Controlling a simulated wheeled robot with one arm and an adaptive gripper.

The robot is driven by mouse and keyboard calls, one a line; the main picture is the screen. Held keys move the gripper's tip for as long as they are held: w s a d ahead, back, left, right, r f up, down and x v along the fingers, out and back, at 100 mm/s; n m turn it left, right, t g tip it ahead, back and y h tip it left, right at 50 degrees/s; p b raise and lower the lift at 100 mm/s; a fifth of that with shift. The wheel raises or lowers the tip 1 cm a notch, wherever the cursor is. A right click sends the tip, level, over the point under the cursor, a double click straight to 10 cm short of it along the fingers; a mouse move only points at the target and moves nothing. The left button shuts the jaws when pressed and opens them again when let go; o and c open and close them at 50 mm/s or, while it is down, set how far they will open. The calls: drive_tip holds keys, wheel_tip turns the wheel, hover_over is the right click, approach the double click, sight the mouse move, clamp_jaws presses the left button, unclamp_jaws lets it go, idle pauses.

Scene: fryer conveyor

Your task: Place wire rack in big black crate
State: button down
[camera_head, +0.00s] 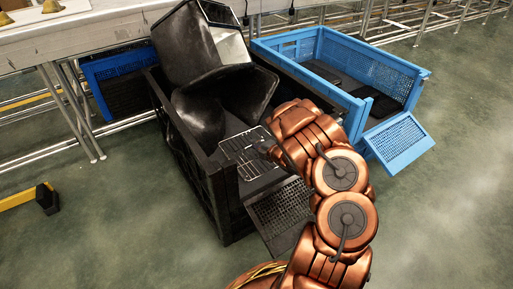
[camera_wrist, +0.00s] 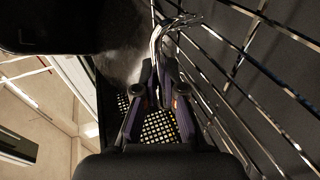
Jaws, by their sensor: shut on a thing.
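The wire rack (camera_head: 243,146) is a small silver grid in the head view, inside the outline of the big black crate (camera_head: 205,185), near its front flap. My gripper (camera_wrist: 158,75) is shut on the rack's edge wires in the wrist view. In the head view my gripper is mostly hidden behind my copper arm at the rack's right side. I cannot tell whether the rack touches the crate floor.
Large black bins (camera_head: 200,75) fill the back of the black crate. A blue crate (camera_head: 345,95) with a lowered flap stands to the right, another blue crate (camera_head: 115,80) at the left under the conveyor (camera_head: 75,40). The crate's perforated front flap (camera_head: 280,208) hangs outward. Open floor lies in front.

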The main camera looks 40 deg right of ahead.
drive_tip(key=shift+f, duration=0.4)
drive_tip(key=c, duration=1.3)
unclamp_jaws()
drive_tip(key=shift+r, duration=0.1)
drive_tip(key=shift+r, duration=0.1)
